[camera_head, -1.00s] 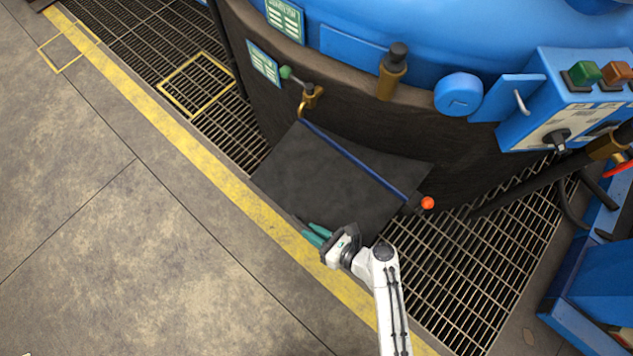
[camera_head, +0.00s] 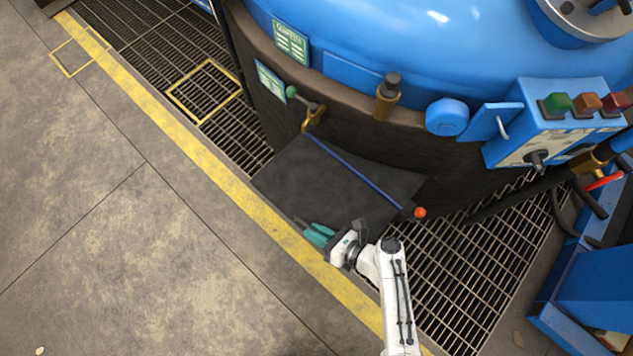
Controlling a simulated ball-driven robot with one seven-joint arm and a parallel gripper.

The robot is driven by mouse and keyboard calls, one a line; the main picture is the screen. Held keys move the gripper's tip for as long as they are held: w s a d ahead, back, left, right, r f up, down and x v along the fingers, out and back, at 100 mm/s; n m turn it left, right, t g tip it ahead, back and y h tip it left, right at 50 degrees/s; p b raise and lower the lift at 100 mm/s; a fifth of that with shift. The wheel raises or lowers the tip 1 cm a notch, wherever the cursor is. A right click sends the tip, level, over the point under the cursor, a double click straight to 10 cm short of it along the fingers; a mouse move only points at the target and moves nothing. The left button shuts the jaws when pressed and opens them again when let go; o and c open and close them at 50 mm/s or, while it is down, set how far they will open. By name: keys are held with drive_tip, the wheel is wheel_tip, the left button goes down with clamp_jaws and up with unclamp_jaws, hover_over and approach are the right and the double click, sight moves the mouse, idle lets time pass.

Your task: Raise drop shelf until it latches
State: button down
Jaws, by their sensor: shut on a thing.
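The drop shelf (camera_head: 320,185) is a flat dark panel low against the furnace's side, above the floor grating. A thin blue bar (camera_head: 355,172) runs across it, with an orange-red ball (camera_head: 420,213) near the bar's right end. My gripper (camera_head: 311,231), with green fingers, is at the shelf's front edge, the edge away from the furnace. Its fingers are shut on that edge, though the exact contact is hard to see. The shelf's underside and any latch parts below it are hidden, and its exact tilt is hard to tell from above.
The blue-topped furnace (camera_head: 400,50) stands behind the shelf. A brass fitting with a green knob (camera_head: 291,92) is near the shelf's back left corner. A control box (camera_head: 560,125) and dark pipes are at the right. The concrete floor (camera_head: 120,240) at left is clear.

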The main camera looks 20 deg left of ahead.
drive_tip(key=shift+w+r, duration=0.15)
drive_tip(key=c, duration=1.2)
unclamp_jaws()
drive_tip(key=shift+o, duration=0.2)
drive_tip(key=shift+d, duration=0.15)
drive_tip(key=p+v, duration=0.1)
drive_tip(key=v, duration=0.9)
drive_tip(key=shift+d, duration=0.3)
